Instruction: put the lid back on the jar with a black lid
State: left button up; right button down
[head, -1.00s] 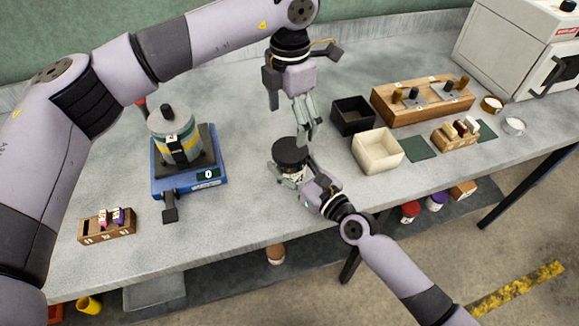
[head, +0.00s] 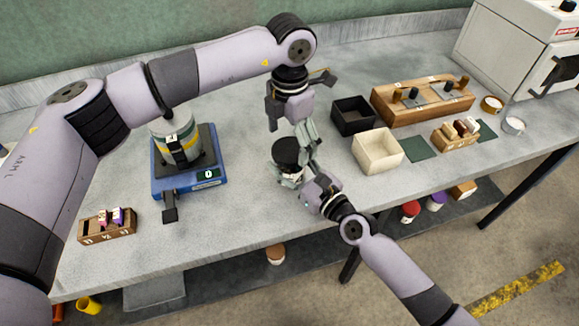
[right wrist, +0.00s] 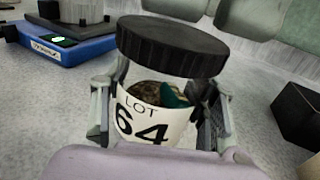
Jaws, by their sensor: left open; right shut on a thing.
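The clear jar (right wrist: 140,105) stands upright over the bench, with a white label reading LOT 64 and a brown and green content. Its black lid (head: 287,150) sits across the jar's mouth; the lid (right wrist: 172,46) looks seated close in the right wrist view, but I cannot tell whether it is tight. My right gripper (head: 294,178) is shut around the jar's body, one finger on each side in the right wrist view (right wrist: 158,125). My left gripper (head: 310,143) is open, pointing down close beside the lid's right edge; I cannot tell whether it touches.
A blue scale (head: 212,185) with a banded canister (head: 175,135) stands left. A black bin (head: 352,116) and a cream bin (head: 377,150) stand close right of my grippers. A wooden block (head: 423,100) lies behind them. The bench front between scale and jar is clear.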

pick_arm(q)
jog(key=shift+f, duration=1)
jog(key=shift+c, duration=0.5)
jog(key=c, duration=1.2)
jog(key=o, duration=1.4)
notch_tip(320, 180, up, 12)
